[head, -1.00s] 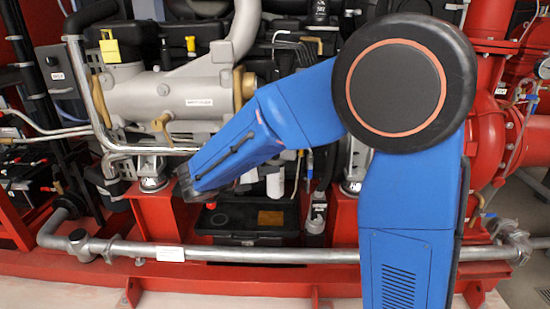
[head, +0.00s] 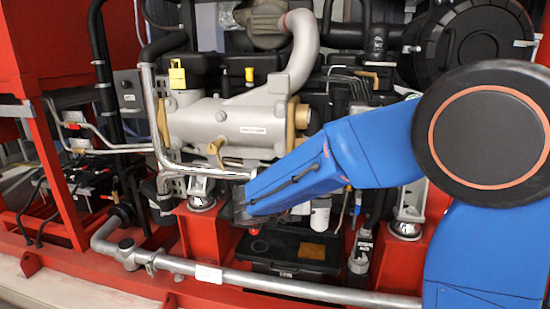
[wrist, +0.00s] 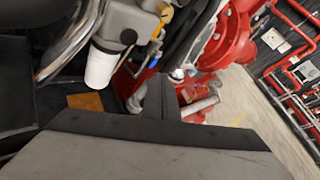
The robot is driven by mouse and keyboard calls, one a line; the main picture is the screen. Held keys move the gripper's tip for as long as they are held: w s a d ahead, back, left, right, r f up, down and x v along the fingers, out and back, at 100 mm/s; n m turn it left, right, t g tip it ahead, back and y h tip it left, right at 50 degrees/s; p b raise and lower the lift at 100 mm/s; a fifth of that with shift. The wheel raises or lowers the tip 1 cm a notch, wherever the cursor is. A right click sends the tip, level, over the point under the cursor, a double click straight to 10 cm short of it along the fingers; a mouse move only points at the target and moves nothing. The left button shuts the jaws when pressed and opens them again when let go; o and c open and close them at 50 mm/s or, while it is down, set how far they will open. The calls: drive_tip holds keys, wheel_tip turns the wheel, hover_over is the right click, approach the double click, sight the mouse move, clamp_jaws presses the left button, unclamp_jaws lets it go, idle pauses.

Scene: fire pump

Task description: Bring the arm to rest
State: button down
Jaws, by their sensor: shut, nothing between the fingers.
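My blue arm reaches from the right side of the head view toward the engine, bent at a large round black joint. My gripper (head: 242,212) is at the arm's lower left end, in front of the engine's lower part and above a black tray. In the wrist view my gripper (wrist: 160,92) shows as a dark finger shape rising from a wide dark body. It is shut and empty. I cannot tell from the head view how far it is from the engine parts behind it.
A grey cylinder (head: 230,128) with tan ends sits left of the arm. A silver pipe (head: 260,283) runs along the front. A black tray (head: 285,247) lies low between red supports. The wrist view shows a white filter (wrist: 101,66) and open floor (wrist: 255,105) at right.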

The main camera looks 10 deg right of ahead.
drive_tip(key=s+d+f+m+g+y, duration=0.1)
drive_tip(key=s+d+m+g+y, duration=0.15)
drive_tip(key=s+d+m, duration=0.45)
drive_tip(key=s+d+f+m+g+y, duration=0.1)
drive_tip(key=s+d+m+g+y, duration=0.25)
drive_tip(key=s, duration=0.55)
drive_tip(key=s+a+f+m+t+y, duration=0.1)
drive_tip(key=s+m+t+y, duration=0.1)
drive_tip(key=s+m, duration=0.5)
drive_tip(key=s+a+f+m+t+y, duration=0.1)
drive_tip(key=s+m+y, duration=0.3)
drive_tip(key=s+m, duration=0.4)
drive_tip(key=shift+a+m+t+y, duration=0.3)
drive_tip(key=shift+a+m+t, duration=0.25)
drive_tip(key=shift+m, duration=0.9)
drive_tip(key=shift+d, duration=0.1)
